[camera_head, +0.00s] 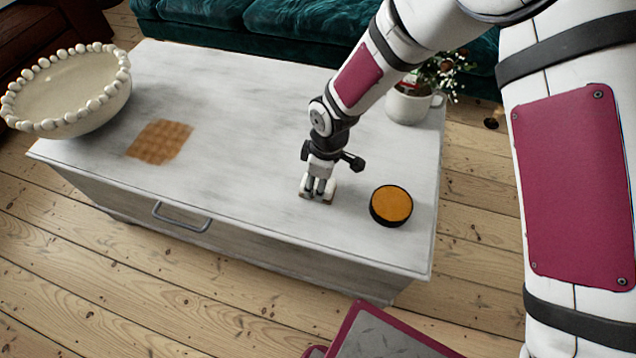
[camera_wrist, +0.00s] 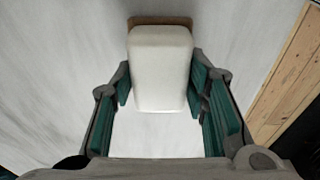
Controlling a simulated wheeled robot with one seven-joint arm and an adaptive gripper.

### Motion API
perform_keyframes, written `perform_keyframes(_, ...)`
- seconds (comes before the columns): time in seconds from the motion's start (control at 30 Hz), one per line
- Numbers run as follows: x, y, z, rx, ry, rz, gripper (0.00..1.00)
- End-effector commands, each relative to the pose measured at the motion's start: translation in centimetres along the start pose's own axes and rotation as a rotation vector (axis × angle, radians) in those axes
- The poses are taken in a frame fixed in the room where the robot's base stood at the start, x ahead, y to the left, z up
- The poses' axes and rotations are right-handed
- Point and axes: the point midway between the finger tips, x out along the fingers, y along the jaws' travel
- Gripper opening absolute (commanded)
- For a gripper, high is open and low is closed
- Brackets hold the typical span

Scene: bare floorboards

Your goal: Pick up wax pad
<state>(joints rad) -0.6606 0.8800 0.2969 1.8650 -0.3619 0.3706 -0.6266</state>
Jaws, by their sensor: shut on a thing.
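The wax pad looks to be a small whitish block (camera_wrist: 160,68) with rounded edges and a brown underside, seen in the wrist view. My gripper (camera_wrist: 159,88) has its teal-lined fingers on either side of the block's near part and is shut on it. In the head view my gripper (camera_head: 318,190) points down at the tabletop, and the pad shows only in slivers around the fingertips. The pad is at or very near the surface; I cannot tell whether it touches.
A round black tin with an orange top (camera_head: 391,205) stands close right of my gripper on the whitish table (camera_head: 250,110). A brown checkered patch (camera_head: 160,142) and beaded bowl (camera_head: 70,92) are left. A potted plant (camera_head: 408,106) stands behind right. The table's middle is clear.

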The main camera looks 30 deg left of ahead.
Motion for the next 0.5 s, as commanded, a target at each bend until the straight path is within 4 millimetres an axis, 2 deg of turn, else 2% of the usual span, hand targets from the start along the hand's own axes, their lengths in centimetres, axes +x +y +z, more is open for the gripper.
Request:
perform_keyframes(0.17,-0.9,0.0,-0.1,0.0,0.001,0.001,0.07)
perform_keyframes(0.4,-4.0,0.0,-0.5,0.0,0.001,0.002,0.07)
perform_keyframes(0.5,-3.9,-2.2,0.1,-0.005,-0.002,-0.002,0.07)
